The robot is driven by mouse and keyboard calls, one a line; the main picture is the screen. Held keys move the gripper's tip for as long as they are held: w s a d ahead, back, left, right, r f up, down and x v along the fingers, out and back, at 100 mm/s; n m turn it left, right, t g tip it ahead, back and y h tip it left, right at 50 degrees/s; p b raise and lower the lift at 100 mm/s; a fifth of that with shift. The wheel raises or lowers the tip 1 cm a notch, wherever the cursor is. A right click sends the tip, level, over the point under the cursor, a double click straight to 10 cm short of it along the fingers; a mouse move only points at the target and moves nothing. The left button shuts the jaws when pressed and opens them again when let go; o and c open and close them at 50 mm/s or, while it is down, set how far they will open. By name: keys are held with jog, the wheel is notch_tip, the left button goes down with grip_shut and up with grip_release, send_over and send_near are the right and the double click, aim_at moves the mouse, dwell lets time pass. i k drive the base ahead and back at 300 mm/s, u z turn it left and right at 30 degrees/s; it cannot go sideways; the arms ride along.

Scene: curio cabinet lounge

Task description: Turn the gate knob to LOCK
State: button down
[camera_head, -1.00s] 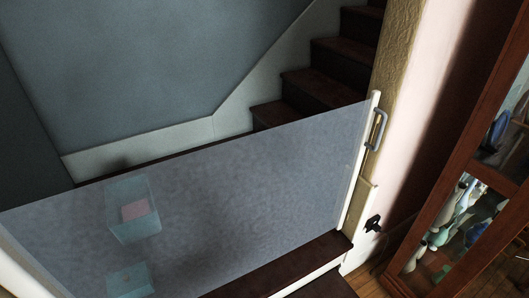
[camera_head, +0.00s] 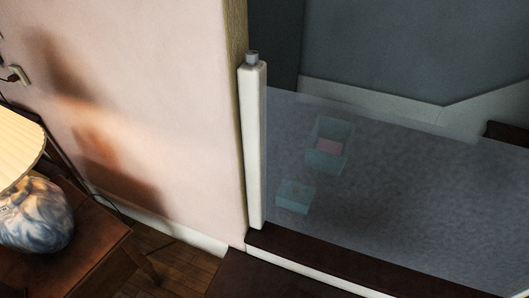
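The gate's grey translucent mesh panel (camera_head: 400,180) stretches across the stair opening from a white post (camera_head: 253,150) at the wall corner. A small grey knob (camera_head: 252,57) sits on top of the post. Any LOCK marking or pointer on it is too small to read. My gripper is not in view.
Teal bins (camera_head: 328,144) show through the mesh. A dark wood step (camera_head: 300,248) lies at the gate's foot. At left, a wooden side table (camera_head: 75,240) holds a lamp with a blue-white base (camera_head: 35,215). A wall outlet (camera_head: 19,74) has a plug. Wood floor (camera_head: 175,262) shows between table and step.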

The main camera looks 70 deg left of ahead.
aim_at(251, 57)
jog(key=u, duration=2.7)
jog(key=k, duration=0.4)
jog(key=z, duration=0.4)
jog(key=i, duration=0.35)
jog(key=u, duration=0.4)
